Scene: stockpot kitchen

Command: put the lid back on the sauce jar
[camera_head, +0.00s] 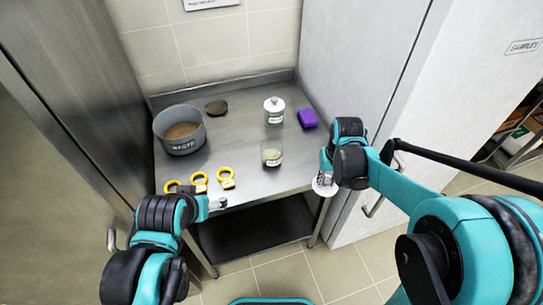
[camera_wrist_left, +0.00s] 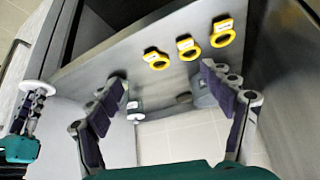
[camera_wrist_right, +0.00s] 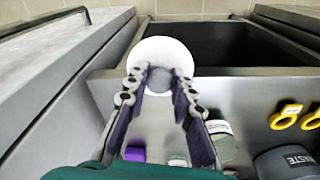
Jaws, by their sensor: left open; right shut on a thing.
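An open clear glass jar (camera_head: 271,155) with pale contents and a label stands on the steel table near its front right; it also shows in the right wrist view (camera_wrist_right: 222,143). My right gripper (camera_head: 325,177) is shut on a round white lid (camera_wrist_right: 162,52), off the table's right front edge. The lid is apart from the jar, to its right and nearer the front. My left gripper (camera_wrist_left: 168,85) is open and empty near the table's front edge, close to the yellow rings. A second jar (camera_head: 274,112), with a white lid on, stands behind the open jar.
A grey pot marked WASTE (camera_head: 180,132) stands at the left, a dark round disc (camera_head: 216,107) behind it. Several yellow rings (camera_head: 226,178) lie along the front left edge. A purple block (camera_head: 307,118) lies at the right, near a tall pale cabinet (camera_head: 355,60). The table's middle is clear.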

